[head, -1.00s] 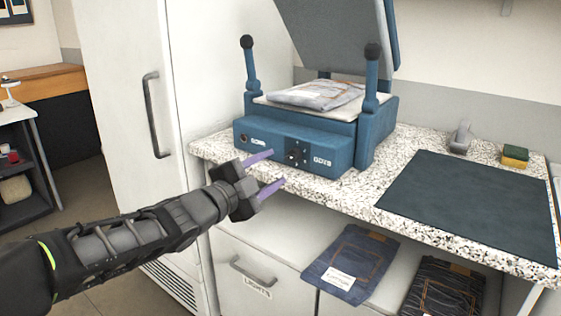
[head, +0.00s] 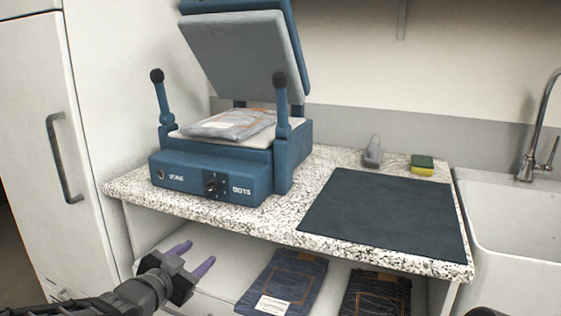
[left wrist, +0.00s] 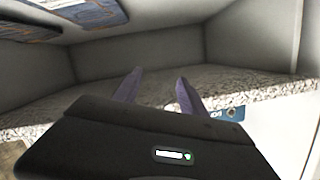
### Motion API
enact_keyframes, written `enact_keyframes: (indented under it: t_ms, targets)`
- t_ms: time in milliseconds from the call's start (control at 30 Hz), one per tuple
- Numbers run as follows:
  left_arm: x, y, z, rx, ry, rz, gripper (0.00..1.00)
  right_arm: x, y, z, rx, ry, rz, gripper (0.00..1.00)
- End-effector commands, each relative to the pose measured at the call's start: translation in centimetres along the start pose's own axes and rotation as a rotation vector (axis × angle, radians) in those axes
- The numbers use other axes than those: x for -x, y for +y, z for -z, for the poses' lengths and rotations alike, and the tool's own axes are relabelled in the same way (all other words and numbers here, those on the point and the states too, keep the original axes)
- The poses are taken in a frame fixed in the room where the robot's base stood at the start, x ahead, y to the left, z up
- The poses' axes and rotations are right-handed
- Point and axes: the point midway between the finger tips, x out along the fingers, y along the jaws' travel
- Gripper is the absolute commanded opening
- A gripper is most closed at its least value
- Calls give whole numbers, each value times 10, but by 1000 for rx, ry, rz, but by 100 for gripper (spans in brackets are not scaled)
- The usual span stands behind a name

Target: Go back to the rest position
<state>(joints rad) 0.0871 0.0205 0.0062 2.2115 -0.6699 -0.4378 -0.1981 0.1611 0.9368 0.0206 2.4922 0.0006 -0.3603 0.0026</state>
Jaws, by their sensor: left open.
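My left gripper (head: 192,261) is at the lower left of the head view, in front of the counter and below its top edge. Its two purple fingers are apart with nothing between them. They also show in the left wrist view (left wrist: 158,88), with the speckled counter edge behind them. My right gripper is not clearly in view; only a dark rounded shape shows at the bottom right edge of the head view. A blue press (head: 212,176) stands on the counter with its lid raised. Folded grey jeans (head: 232,124) lie on its pad, apart from my gripper.
Folded dark blue jeans (head: 285,284) and black jeans (head: 375,294) lie on the shelf below the counter (head: 285,212). A dark mat (head: 384,217), a sponge (head: 422,164) and a small grey object (head: 373,152) are on top. A sink (head: 515,225) is at right, a white fridge (head: 60,130) at left.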

Motion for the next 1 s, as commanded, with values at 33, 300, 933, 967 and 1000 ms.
enact_keyframes:
  t_ms: [33,300,933,967,1000]
  targets:
    - [-8,24,-36,100,-72,-31,50,0,0,0,0,0,0,36]
    - [2,160,-214,590,-501,-118,50,0,0,0,0,0,0,36]
    - [185,383,-380,946,-1239,-234,50,20,-7,0,-1,-1,0,36]
    - [186,378,-370,945,-1236,-233,50,29,-11,0,0,-2,0,36]
    - [188,375,-361,944,-1235,-234,50,38,-15,0,1,-2,1,36]
